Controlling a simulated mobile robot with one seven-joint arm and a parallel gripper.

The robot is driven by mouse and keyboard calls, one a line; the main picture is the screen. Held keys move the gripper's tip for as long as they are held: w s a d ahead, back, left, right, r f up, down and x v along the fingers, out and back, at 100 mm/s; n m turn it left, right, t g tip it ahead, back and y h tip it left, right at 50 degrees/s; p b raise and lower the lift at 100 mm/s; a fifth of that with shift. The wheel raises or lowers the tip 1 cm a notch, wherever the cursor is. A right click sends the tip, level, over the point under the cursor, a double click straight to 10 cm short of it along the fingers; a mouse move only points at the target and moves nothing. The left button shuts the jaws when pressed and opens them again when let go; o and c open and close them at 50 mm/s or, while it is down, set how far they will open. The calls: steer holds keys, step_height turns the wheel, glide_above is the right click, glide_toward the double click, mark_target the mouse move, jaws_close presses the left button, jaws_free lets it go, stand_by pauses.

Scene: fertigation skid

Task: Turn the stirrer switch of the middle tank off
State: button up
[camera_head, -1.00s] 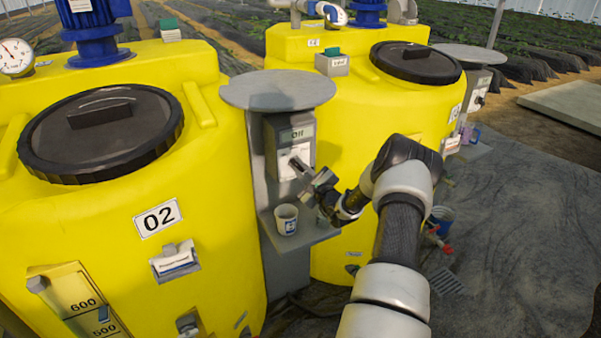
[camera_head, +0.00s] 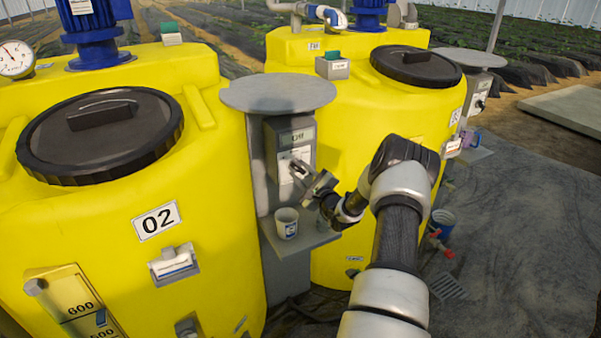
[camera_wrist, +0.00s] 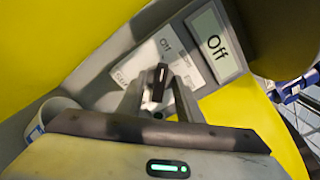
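The stirrer switch is a dark knob (camera_wrist: 159,78) on a pale label plate of a grey control box (camera_head: 276,135), which stands between the two yellow tanks. The box's small display (camera_wrist: 216,43) reads "Off", and the knob's tip points toward the printed "Off" on the plate. The tank labelled 02 (camera_head: 215,215) is at the left. My gripper (camera_head: 297,172) is at the front of the box. In the wrist view its two fingers (camera_wrist: 158,92) stand on either side of the knob, with narrow gaps seeming to show between.
A round grey plate (camera_head: 278,92) tops the box's post. A white cup (camera_head: 286,222) stands on a small shelf (camera_head: 308,236) just below my gripper. A second yellow tank (camera_head: 350,100) is close to the right. Open floor (camera_head: 530,240) lies at the far right.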

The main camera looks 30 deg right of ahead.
steer(key=s+a+b, duration=0.1)
steer(key=s, duration=1.6)
steer(key=shift+s, duration=0.2)
